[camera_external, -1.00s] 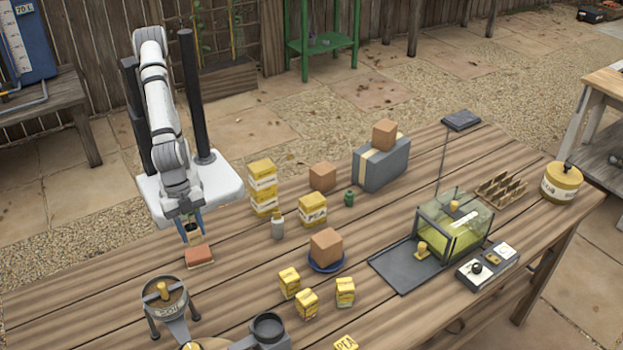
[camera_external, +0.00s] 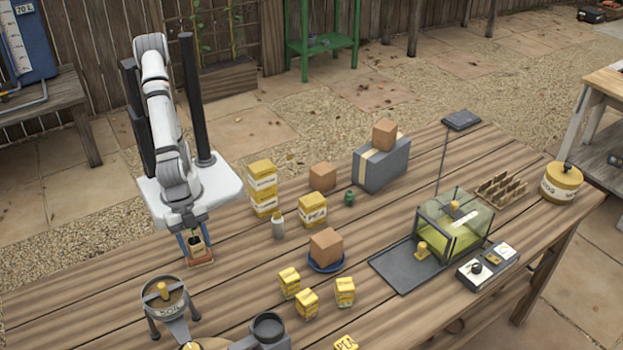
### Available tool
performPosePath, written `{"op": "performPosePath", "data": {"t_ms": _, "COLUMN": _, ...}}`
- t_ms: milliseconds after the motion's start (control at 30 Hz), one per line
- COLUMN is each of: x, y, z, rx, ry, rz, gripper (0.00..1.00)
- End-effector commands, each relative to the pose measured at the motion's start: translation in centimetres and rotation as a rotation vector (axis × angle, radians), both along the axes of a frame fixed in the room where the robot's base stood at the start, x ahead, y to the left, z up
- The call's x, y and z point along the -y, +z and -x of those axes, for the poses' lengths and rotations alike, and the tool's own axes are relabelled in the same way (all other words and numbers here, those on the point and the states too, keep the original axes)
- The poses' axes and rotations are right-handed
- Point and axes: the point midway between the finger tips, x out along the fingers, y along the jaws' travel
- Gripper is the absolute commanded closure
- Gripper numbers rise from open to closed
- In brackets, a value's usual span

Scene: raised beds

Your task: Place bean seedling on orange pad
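My gripper (camera_external: 195,247) is at the left of the table, low over the orange pad (camera_external: 201,263). It is closed around a small brown pot with dark green on top, which appears to be the bean seedling (camera_external: 196,243). The pot is upright between the blue-grey fingers. It covers the middle and back of the pad, so only the pad's front and side edges show. I cannot tell whether the pot's bottom touches the pad.
The soil hopper (camera_external: 166,299) stands in front of the pad. A stack of yellow boxes (camera_external: 263,188) and a small bottle (camera_external: 277,226) stand to the right. A blue plate (camera_external: 325,265) bears a brown block (camera_external: 326,247). The wood left of the pad is clear.

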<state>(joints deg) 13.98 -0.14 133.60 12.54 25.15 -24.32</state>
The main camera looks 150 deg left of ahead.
Motion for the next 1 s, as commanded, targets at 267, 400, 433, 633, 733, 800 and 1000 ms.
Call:
{"op": "performPosePath", "data": {"t_ms": 267, "x": 0.0, "y": 0.0, "z": 0.0, "rx": 0.0, "ry": 0.0, "rz": 0.0, "gripper": 0.41}}
{"op": "performPosePath", "data": {"t_ms": 400, "x": 0.0, "y": 0.5, "z": 0.0, "rx": 0.0, "ry": 0.0, "rz": 0.0, "gripper": 0.41}}
{"op": "performPosePath", "data": {"t_ms": 433, "x": 0.0, "y": 0.7, "z": 0.0, "rx": 0.001, "ry": 0.0, "rz": 0.0, "gripper": 0.41}}
{"op": "performPosePath", "data": {"t_ms": 633, "x": 0.0, "y": 4.1, "z": 1.4, "rx": 0.006, "ry": -0.002, "rz": 0.001, "gripper": 0.41}}
{"op": "performPosePath", "data": {"t_ms": 733, "x": 0.0, "y": 6.2, "z": 2.3, "rx": 0.006, "ry": -0.001, "rz": 0.002, "gripper": 0.41}}
{"op": "performPosePath", "data": {"t_ms": 800, "x": 0.0, "y": 7.5, "z": 2.8, "rx": 0.005, "ry": 0.0, "rz": 0.001, "gripper": 0.41}}
{"op": "performPosePath", "data": {"t_ms": 1000, "x": 0.0, "y": 10.4, "z": 4.1, "rx": 0.002, "ry": 0.0, "rz": 0.001, "gripper": 0.41}}
